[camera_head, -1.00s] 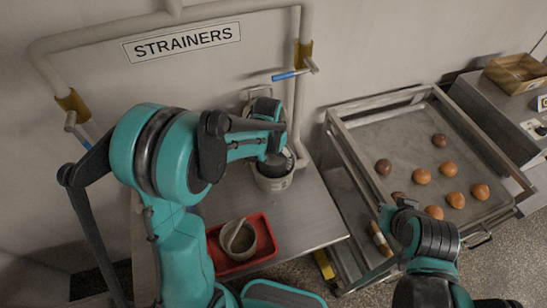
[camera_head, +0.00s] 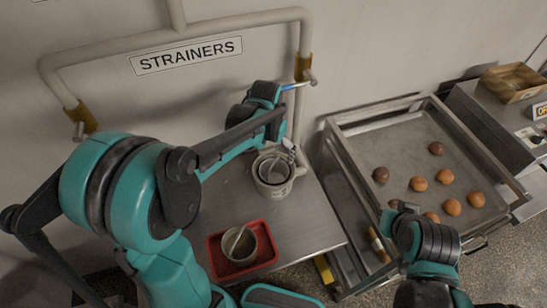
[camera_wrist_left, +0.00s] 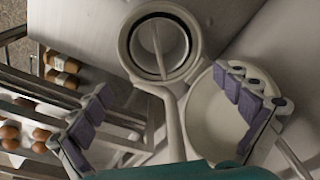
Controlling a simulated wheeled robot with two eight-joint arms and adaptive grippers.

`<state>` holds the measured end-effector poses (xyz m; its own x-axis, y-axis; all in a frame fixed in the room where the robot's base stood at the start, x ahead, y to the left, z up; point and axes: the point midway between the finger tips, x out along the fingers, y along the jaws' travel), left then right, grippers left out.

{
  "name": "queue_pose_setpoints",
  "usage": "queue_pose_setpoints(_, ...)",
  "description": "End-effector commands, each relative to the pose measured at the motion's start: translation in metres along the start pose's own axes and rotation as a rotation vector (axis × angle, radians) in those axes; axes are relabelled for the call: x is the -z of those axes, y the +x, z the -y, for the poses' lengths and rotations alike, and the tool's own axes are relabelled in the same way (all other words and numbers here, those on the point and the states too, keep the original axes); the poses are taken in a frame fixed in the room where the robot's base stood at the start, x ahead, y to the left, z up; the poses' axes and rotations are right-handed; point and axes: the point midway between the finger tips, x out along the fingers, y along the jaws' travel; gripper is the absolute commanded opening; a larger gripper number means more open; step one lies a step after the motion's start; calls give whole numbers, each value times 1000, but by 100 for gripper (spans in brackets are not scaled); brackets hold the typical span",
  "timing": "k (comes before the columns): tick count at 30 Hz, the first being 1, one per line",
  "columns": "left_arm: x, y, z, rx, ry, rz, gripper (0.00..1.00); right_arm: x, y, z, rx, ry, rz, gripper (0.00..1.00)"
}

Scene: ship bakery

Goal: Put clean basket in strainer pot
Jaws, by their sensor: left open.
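A light strainer pot (camera_head: 283,190) stands on the steel table in the head view. A second round rim (camera_head: 260,168), which looks like a basket, sits within its mouth. My left gripper (camera_head: 288,149) is open near the back edge of this pot. In the left wrist view a round rim with a dark inner ring (camera_wrist_left: 133,60) and a bar across lies ahead of the fingers. A handle (camera_wrist_left: 172,125) runs from it between the open fingers of my left gripper (camera_wrist_left: 165,85), which appear apart from it. My right gripper (camera_head: 397,212) is at the lower right; its jaws are unclear.
A red tray (camera_head: 216,268) holds another round vessel (camera_head: 248,255). A rack tray (camera_head: 395,140) with several buns stands right of the table. A pipe frame (camera_head: 160,38) is on the wall behind. A pale bowl shape (camera_wrist_left: 213,120), unclear, shows in the wrist view.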

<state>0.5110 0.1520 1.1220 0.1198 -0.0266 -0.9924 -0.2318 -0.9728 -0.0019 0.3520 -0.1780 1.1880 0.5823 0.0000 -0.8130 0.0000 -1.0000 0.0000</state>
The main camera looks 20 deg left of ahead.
Motion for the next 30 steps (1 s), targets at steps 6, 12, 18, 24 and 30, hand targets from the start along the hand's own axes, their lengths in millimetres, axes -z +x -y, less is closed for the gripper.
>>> queue_pose_setpoints(6, 0, -30, 0, 0, 0, 0, 100, 3, -4, 0, 0, 0, 0, 0)
queue_pose_setpoints(12, -14, -49, -1, 10, -20, -41, 100, 3, -5, 0, 0, 0, 0, 0)
queue_pose_setpoints(18, -66, -84, -4, 43, -92, -194, 100, 3, -4, 0, 0, 0, 0, 0)
queue_pose_setpoints(24, -117, -96, -9, 71, -166, -364, 100, 3, -4, 0, 0, 0, 0, 0)
queue_pose_setpoints(30, -145, -93, -11, 82, -210, -470, 100, 3, -4, 0, 0, 0, 0, 0)
